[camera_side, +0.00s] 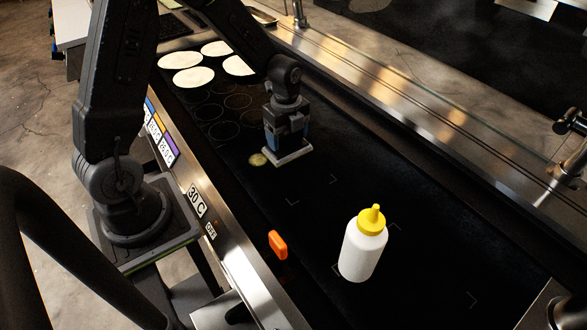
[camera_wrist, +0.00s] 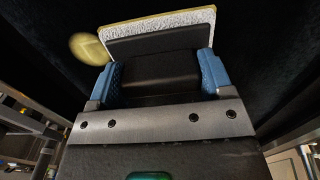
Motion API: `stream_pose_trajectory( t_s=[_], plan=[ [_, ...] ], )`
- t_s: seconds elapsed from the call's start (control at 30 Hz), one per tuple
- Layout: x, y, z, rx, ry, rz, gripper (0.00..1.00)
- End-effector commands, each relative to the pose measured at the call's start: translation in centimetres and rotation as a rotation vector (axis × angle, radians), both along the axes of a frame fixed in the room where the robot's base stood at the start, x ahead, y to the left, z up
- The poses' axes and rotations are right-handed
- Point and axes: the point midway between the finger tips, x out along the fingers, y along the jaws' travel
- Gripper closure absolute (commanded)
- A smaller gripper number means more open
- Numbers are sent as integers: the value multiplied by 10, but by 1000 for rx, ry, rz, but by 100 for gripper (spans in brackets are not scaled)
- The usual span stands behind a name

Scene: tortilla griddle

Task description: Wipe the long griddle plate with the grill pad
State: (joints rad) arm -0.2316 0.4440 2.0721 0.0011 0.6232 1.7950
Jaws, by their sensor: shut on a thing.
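The long griddle plate (camera_side: 330,190) is a black surface running from the upper left to the lower right in the side view. My gripper (camera_side: 286,140) is over its middle, shut on the grill pad (camera_side: 290,157). The pad has a pale, rough layer at its bottom and lies low, at or close to the plate; I cannot tell if it touches. In the wrist view the pad (camera_wrist: 160,25) shows beyond the blue fingers (camera_wrist: 160,75). A yellowish round spot (camera_side: 258,160) is on the plate just left of the pad, also in the wrist view (camera_wrist: 89,48).
A white bottle with a yellow cap (camera_side: 364,245) stands on the plate at the lower right. Several pale tortillas (camera_side: 193,77) lie at the far left end, near drawn circles. An orange object (camera_side: 278,245) is at the front edge. A metal rail (camera_side: 400,90) runs along the back.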

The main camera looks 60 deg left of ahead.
Motion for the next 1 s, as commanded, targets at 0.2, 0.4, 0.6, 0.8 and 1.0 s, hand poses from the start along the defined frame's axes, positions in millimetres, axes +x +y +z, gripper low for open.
stream_pose_trajectory(
  t_s=[0.2,0.4,0.6,0.8,1.0],
  plan=[
    [1,-18,-2,0,0,-3,57],
    [0,-23,-2,0,0,0,57],
    [-1,-22,-3,-1,2,1,57],
    [-17,-14,-2,0,3,2,57],
    [-36,-5,-1,0,2,2,57]
  ],
)
